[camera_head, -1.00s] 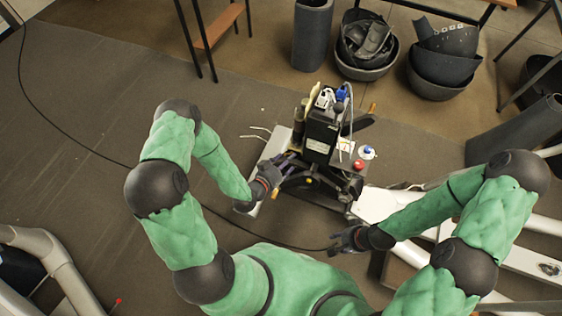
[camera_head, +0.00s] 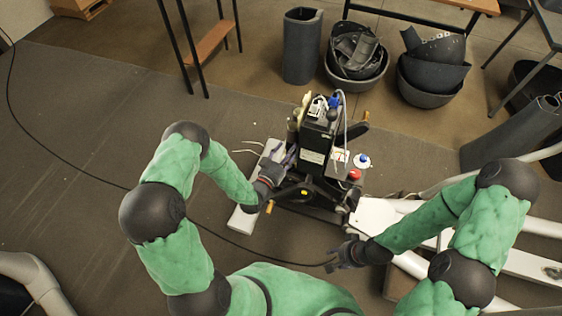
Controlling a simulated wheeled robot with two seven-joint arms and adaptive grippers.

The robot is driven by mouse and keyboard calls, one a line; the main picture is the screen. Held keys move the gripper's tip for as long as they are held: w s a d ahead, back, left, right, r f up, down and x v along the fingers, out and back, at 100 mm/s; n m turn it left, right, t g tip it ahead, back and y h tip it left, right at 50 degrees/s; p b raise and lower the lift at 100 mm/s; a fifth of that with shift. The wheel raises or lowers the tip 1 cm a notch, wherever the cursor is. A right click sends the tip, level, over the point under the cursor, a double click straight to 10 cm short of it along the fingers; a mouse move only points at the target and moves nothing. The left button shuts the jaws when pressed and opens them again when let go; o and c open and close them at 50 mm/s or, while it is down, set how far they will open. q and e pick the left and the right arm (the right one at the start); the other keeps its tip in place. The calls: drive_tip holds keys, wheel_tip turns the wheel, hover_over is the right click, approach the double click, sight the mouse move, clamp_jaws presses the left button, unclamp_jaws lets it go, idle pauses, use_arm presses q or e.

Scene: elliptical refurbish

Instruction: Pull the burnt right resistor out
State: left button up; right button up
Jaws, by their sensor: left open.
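A dark, upright boxy device (camera_head: 315,148) with a white label stands on a pale base in the middle of the view. I cannot make out the burnt right resistor; it is too small or hidden. My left gripper (camera_head: 287,160) is open at the device's lower left side, its fingers pointing toward the device. I cannot tell whether they touch it. My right gripper (camera_head: 336,258) is lower right of the device, apart from it, over a dark cable. Its fingers are too small and dark to read.
A red button (camera_head: 354,174) and a white-and-blue round item (camera_head: 362,160) sit right of the device. White beams (camera_head: 385,212) run to the right. Dark bowls (camera_head: 432,78) and a dark cylinder (camera_head: 302,48) stand behind. The floor at left is mostly clear.

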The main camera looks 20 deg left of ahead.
use_arm(q)
drive_tip(key=shift+x, duration=1.1)
drive_tip(key=c, duration=1.1)
drive_tip(key=shift+o, duration=0.2)
drive_tip(key=shift+r, duration=0.15)
